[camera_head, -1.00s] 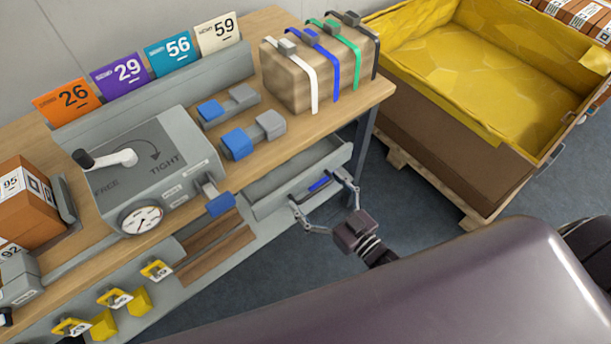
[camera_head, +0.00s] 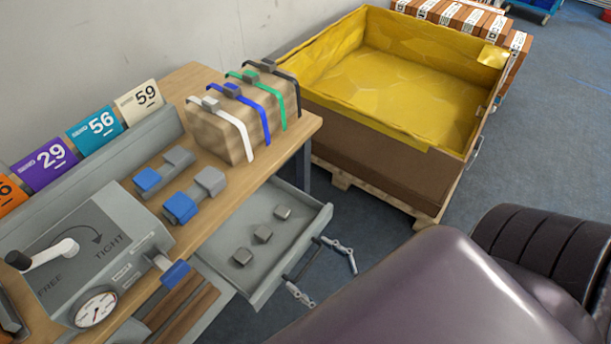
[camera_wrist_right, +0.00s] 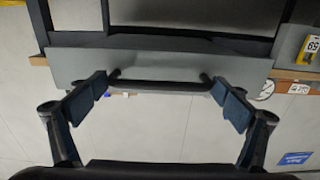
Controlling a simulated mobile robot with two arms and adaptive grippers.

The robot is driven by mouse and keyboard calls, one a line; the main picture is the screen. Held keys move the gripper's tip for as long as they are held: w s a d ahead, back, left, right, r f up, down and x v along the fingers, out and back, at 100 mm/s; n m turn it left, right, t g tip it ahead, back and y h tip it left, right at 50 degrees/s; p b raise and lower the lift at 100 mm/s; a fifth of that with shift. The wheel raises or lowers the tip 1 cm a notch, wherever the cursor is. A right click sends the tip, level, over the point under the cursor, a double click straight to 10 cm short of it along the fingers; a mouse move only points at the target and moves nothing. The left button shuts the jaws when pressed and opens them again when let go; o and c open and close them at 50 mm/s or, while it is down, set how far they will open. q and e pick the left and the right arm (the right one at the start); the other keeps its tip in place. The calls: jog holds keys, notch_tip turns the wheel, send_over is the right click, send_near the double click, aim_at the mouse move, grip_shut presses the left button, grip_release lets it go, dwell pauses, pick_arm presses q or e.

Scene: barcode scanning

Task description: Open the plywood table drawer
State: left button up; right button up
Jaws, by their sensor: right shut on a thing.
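The plywood table (camera_head: 285,142) has a grey drawer (camera_head: 268,288) pulled out from under its top. My left gripper is out of view.
A strapped box (camera_head: 215,130), blue-and-grey tools (camera_head: 195,195) and a grey lever device (camera_head: 85,255) stand on the table. A yellow-lined crate (camera_head: 380,150) on a pallet stands right of the drawer. Floor is clear between them.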

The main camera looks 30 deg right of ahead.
jog(key=shift+d, duration=0.1)
jog(key=o, duration=1.4)
jog(key=shift+s, duration=0.15)
jog(key=v, duration=1.1)
jog(key=shift+s+d, duration=0.15)
jog(key=shift+s, duration=0.2)
